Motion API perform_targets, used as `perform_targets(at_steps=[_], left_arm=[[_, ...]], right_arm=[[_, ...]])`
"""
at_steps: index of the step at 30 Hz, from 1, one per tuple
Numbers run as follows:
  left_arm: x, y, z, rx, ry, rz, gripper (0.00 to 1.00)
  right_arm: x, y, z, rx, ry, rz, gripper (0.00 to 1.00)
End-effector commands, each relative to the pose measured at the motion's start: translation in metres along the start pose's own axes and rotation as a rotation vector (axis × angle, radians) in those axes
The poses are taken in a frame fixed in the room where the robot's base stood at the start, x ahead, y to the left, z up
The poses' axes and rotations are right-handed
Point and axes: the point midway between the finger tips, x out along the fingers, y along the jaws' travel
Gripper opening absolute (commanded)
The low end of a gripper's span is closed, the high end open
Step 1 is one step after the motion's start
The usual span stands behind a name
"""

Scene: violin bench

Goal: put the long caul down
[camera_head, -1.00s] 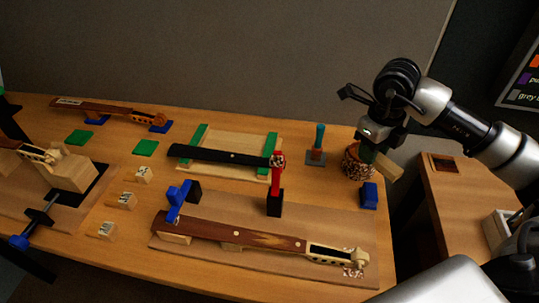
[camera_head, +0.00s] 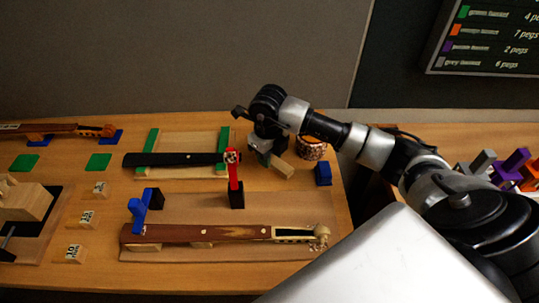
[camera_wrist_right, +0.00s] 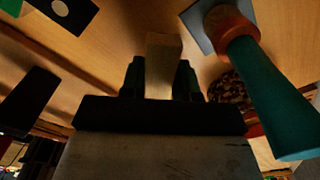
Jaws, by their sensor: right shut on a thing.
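My right gripper (camera_head: 266,153) is shut on the long caul (camera_head: 281,168), a pale wooden block. The caul sticks out to the lower right of the gripper in the head view, above the bench (camera_head: 335,195). In the right wrist view the caul (camera_wrist_right: 163,65) stands between the two dark fingers, with bench wood beyond it. I cannot tell how high above the bench it is. My left gripper is out of view.
A teal-handled tool (camera_wrist_right: 262,90) stands close to the gripper. A speckled pot (camera_head: 312,149) and blue block (camera_head: 323,174) are right of it. A black fingerboard (camera_head: 175,159) and red clamp (camera_head: 234,172) are left; a violin neck (camera_head: 205,233) lies in front.

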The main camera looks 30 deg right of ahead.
Motion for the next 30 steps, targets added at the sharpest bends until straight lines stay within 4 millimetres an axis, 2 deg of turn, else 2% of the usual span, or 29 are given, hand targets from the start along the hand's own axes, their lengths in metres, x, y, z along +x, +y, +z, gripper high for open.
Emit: perform_targets(at_steps=[3,12,13,18,26,30], left_arm=[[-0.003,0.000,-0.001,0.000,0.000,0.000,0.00],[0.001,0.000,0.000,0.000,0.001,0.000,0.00],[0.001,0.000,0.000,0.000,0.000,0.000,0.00],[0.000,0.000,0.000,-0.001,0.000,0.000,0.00],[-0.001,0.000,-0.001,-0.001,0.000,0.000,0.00],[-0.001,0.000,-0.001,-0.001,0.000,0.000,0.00]], right_arm=[[0.010,0.000,0.000,0.001,0.000,0.001,0.08],[0.014,0.000,0.000,0.000,-0.001,0.000,0.08],[0.014,0.000,0.000,0.000,-0.001,0.000,0.32],[0.013,0.000,0.000,0.000,0.000,0.000,0.57],[0.012,0.000,0.000,0.000,-0.001,0.000,0.57],[0.003,-0.001,0.001,0.000,-0.003,-0.001,0.57]])
